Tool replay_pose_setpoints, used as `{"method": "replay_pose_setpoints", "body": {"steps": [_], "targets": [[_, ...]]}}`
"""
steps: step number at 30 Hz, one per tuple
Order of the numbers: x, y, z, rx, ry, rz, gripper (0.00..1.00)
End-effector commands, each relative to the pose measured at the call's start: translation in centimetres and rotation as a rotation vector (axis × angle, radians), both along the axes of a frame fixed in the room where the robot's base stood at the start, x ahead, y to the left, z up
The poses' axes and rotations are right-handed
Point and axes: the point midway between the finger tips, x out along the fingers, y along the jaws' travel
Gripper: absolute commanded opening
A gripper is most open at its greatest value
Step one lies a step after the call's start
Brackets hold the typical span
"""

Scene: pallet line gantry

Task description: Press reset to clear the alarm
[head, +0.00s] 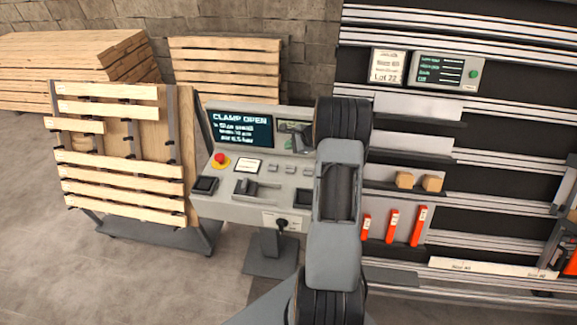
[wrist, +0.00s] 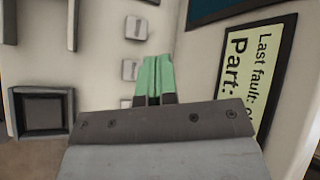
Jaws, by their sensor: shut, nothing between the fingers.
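The control console (head: 225,207) stands in the middle of the head view. Its main screen (head: 241,130) reads "CLAMP OPEN" above smaller lines that I cannot read. A row of small grey buttons (head: 289,169) runs across the panel. Two of them show clearly in the wrist view, an upper button (wrist: 137,26) and a lower button (wrist: 130,69). I cannot read which one is reset. My gripper (wrist: 154,62) is shut and empty, its green fingers over the panel close beside the lower button. Contact cannot be told. The fingers and gripper body hide the panel beneath them.
A red mushroom button (head: 220,160) and a white label card (head: 247,167) are on the console's left. A "Last fault" display (wrist: 253,75) lies right of my fingers, and a black square recess (wrist: 43,112) lies left. A slatted pallet (head: 120,185) stands left; a rail rack (head: 480,185) stands right.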

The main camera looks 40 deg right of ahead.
Motion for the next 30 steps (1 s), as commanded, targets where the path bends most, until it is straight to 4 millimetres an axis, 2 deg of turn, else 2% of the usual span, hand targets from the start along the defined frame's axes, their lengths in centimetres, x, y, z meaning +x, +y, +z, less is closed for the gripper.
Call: {"method": "replay_pose_setpoints", "body": {"steps": [11,17,23,30], "targets": [[-0.1,-0.1,-0.1,0.001,0.001,-0.002,0.00],[0.0,0.0,-0.9,0.001,0.001,0.000,0.00],[0.0,0.1,-2.7,0.001,0.002,0.000,0.00],[0.0,0.1,-5.6,0.000,0.003,0.002,0.00]]}}
